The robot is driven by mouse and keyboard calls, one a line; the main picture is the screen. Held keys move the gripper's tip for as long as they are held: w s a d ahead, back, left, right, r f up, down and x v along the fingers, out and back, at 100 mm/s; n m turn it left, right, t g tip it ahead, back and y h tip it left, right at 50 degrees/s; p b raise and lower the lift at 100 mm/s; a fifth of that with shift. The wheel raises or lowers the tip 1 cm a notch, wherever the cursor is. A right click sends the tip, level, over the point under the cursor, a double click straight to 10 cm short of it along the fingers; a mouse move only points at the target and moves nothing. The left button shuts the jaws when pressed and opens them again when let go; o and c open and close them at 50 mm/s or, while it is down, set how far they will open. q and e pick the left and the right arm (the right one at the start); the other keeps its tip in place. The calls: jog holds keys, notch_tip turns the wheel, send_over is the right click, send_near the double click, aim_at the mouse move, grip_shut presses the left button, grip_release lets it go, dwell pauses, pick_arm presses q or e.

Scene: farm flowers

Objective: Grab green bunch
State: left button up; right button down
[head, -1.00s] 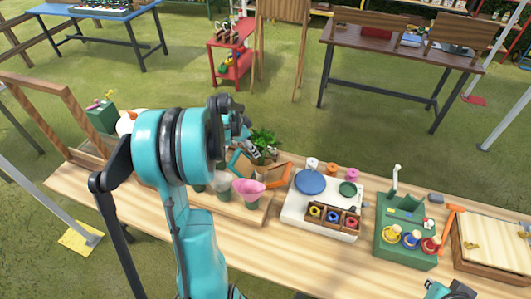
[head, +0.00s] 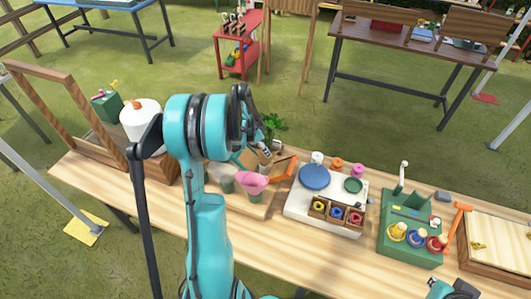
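A green leafy bunch (head: 273,125) shows at the back edge of the wooden table, just right of my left arm's wrist. Its lower part is hidden among brown and teal pieces. My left arm rises through the left middle of the view, and its wrist stands in front of the bunch's left side. The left gripper's fingers are hidden or merge with the dark wrist parts, so I cannot tell their opening or whether they touch the bunch. My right gripper (head: 455,289) is partly cut off at the bottom right edge, far from the bunch; its opening is unclear.
Pink flowers (head: 251,180) and an orange-brown piece (head: 283,168) are close to the bunch. A white board (head: 296,208) with spools, a green tool holder (head: 412,250) and a wooden tray (head: 500,235) stand to the right. A wooden frame (head: 85,97) stands at the left. The front tabletop is bare.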

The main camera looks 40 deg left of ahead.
pick_arm(q)
grip_shut()
jog(key=shift+o, duration=2.4)
grip_release()
jog(key=shift+r, duration=0.1)
